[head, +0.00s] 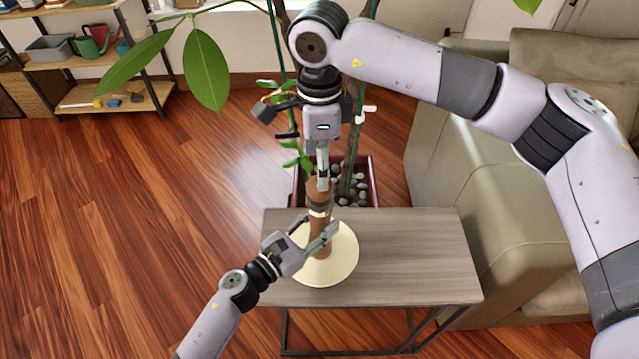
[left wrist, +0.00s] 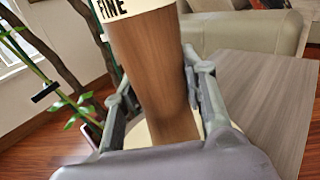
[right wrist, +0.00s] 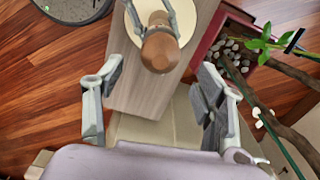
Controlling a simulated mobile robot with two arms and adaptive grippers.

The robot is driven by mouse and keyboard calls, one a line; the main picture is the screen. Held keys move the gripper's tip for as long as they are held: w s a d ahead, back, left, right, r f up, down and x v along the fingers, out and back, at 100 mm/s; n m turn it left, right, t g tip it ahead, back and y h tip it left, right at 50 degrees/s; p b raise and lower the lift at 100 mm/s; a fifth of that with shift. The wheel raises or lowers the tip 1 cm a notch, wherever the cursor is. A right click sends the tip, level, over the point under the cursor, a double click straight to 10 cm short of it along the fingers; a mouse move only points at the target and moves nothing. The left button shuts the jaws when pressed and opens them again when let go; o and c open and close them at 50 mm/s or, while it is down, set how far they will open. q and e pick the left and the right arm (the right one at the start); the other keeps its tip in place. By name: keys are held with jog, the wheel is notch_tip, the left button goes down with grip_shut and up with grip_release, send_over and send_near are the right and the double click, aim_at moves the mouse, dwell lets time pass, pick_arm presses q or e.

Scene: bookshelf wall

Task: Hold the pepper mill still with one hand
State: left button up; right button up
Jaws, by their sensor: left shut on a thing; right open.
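The pepper mill (head: 320,222) is brown wood with a pale band. It stands upright on a round cream board (head: 345,265) on the small grey side table. My left gripper (head: 318,240) is shut around its lower body from the left. In the left wrist view the mill's brown body (left wrist: 160,75) sits between both fingers, below a band lettered "FINE". My right gripper (head: 322,178) points down above the mill. In the right wrist view its fingers (right wrist: 158,85) are wide apart, and the mill's rounded top (right wrist: 160,50) shows beyond them, apart from both.
The side table's (head: 420,250) right part is bare. A potted plant in a dark red planter (head: 371,175) with pebbles stands behind it, its stems close to my right gripper. A beige sofa (head: 450,150) is at the right and a shelf (head: 140,100) at back left.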

notch_tip(320, 180, down, 7)
dwell(0.3)
jog(key=shift+c, duration=0.5)
jog(key=c, duration=1.1)
